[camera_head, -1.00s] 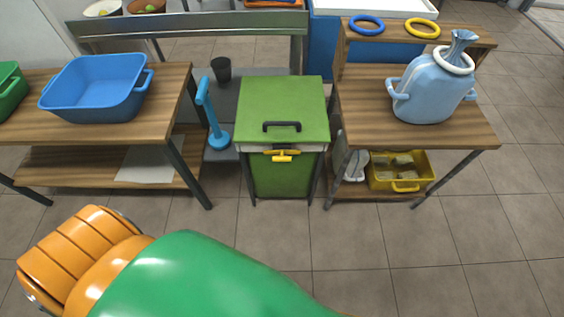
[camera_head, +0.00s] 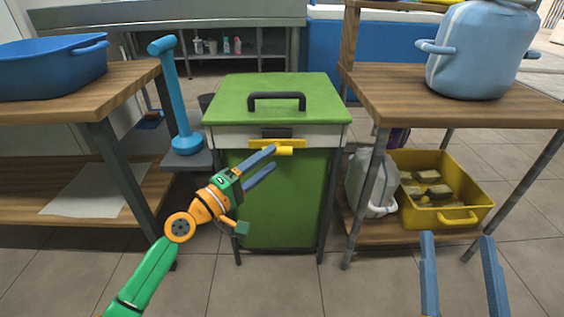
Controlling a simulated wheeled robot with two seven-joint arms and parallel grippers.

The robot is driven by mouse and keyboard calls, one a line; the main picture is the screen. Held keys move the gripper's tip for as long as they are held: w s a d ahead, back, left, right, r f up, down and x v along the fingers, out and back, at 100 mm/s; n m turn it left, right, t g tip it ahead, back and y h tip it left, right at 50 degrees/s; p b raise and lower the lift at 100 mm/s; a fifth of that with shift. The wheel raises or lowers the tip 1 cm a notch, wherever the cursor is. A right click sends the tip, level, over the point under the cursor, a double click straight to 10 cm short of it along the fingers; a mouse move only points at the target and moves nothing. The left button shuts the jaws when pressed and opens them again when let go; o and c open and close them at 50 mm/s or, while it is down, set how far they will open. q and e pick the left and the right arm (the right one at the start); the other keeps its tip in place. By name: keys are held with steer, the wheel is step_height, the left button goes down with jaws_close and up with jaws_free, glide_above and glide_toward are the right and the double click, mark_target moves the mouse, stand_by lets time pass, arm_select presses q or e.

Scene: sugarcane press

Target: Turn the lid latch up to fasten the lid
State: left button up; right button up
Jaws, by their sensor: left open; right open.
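The green box (camera_head: 280,200) stands in the middle with its green lid (camera_head: 275,90) down; a black handle (camera_head: 277,97) is on top. The yellow lid latch (camera_head: 292,144) lies crosswise on the front, just below the lid's edge, with a short knob pointing outward. My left gripper (camera_head: 274,157) is open in front of the box. Its upper finger tip is right beside the latch knob; I cannot tell whether they touch. The lower finger is below the latch. My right gripper (camera_head: 460,240) is open and empty at the lower right, away from the box.
A wooden table with a blue basin (camera_head: 50,70) stands left, a blue plunger-like tool (camera_head: 172,95) beside it. A wooden table (camera_head: 440,100) at right bears a light blue vessel (camera_head: 480,55). Below are a yellow crate (camera_head: 470,213) and a white bag (camera_head: 372,185).

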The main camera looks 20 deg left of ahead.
mark_target(277, 154)
arm_select(q)
steer(key=x, duration=0.4)
steer(key=shift+w, duration=0.15)
steer(key=shift+w+d, duration=0.15)
steer(key=shift+w, duration=0.25)
jaws_close()
arm_select(e)
steer(key=shift+w+f+g+h, duration=0.35)
steer(key=shift+f+g+h, duration=0.05)
steer(key=shift+f, duration=0.3)
